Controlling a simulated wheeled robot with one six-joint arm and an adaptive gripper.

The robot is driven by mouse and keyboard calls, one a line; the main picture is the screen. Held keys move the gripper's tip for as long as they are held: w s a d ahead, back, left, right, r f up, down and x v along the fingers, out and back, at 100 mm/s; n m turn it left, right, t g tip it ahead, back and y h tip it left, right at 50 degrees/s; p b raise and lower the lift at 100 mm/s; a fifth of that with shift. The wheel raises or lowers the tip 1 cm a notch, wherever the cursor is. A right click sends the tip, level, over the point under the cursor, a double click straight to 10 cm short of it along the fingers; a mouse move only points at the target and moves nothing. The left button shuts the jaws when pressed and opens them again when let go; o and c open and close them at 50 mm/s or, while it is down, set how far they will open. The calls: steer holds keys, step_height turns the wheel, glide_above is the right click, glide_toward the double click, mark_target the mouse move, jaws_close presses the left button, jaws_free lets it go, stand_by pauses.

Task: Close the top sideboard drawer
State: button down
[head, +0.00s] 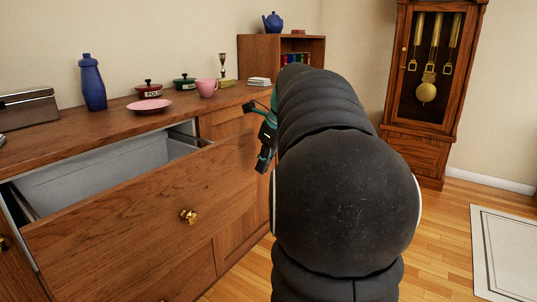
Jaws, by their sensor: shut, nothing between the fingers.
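The top sideboard drawer (150,215) is pulled far out, and its pale grey inside shows behind the wooden front. A brass knob (189,216) sits on the drawer front. The sideboard (60,139) has a wooden top and stands along the wall at the left. My gripper (263,160) is past the right end of the drawer front, apart from the knob. It is shut and seems empty. My black arm hides part of the gripper and the sideboard's right end.
A tall clock (431,80) stands at the right. Wooden floor (440,240) is clear before it.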

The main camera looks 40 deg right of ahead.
mark_target(249, 164)
steer(key=w, duration=0.1)
steer(key=w+a+f, duration=0.1)
steer(key=w, duration=0.2)
steer(key=shift+w+a+f, duration=0.1)
steer(key=shift+a+f, duration=0.05)
steer(key=shift+a, duration=0.05)
steer(key=shift+w, duration=0.1)
